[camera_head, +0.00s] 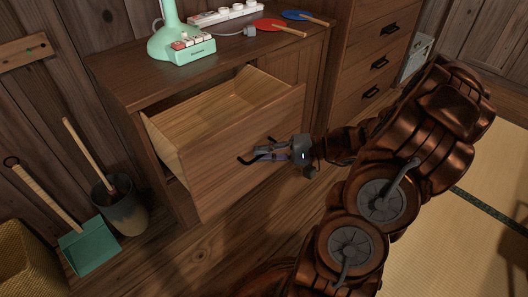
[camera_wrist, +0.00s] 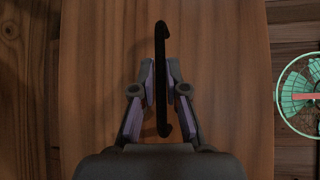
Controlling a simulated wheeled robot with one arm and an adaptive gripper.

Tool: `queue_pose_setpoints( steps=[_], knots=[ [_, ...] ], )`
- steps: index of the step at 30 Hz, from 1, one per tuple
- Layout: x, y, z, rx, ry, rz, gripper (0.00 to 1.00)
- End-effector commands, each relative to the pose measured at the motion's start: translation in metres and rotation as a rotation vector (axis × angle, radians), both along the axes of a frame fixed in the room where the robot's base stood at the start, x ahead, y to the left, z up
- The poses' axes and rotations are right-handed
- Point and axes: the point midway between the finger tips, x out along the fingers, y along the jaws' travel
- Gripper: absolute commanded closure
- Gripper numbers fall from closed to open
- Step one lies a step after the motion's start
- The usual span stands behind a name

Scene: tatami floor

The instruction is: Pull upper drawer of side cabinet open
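The wooden side cabinet (camera_head: 128,92) stands against the plank wall. Its upper drawer (camera_head: 222,160) is pulled well out, with its pale, empty inside showing. The drawer front also fills the middle of the wrist view (camera_wrist: 95,60). A black bar handle (camera_wrist: 160,50) is fixed to the front; its end shows in the head view (camera_head: 246,160). My gripper (camera_head: 268,154) is at the front, with one finger on each side of the handle. In the wrist view the fingers (camera_wrist: 161,82) appear closed on the bar, though contact is hard to make out.
A bin (camera_head: 120,205) and green dustpan (camera_head: 90,245) stand left. A dark drawer chest (camera_head: 375,50) stands right. Floor before the drawer is clear.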

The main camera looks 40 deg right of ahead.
Motion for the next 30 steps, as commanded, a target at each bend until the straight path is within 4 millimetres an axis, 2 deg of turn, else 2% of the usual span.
queue_pose_setpoints(
  steps=[1,6,17,23,30],
  knots=[
    [0.000,0.000,0.000,0.000,0.000,0.000,0.81],
    [0.000,0.000,0.000,0.001,-0.001,0.001,0.65],
    [-0.002,-0.003,0.001,0.002,-0.003,0.000,0.65],
    [-0.017,-0.026,0.005,-0.003,-0.003,-0.004,0.65],
    [-0.044,-0.065,0.012,-0.004,-0.003,-0.005,0.65]
  ],
)
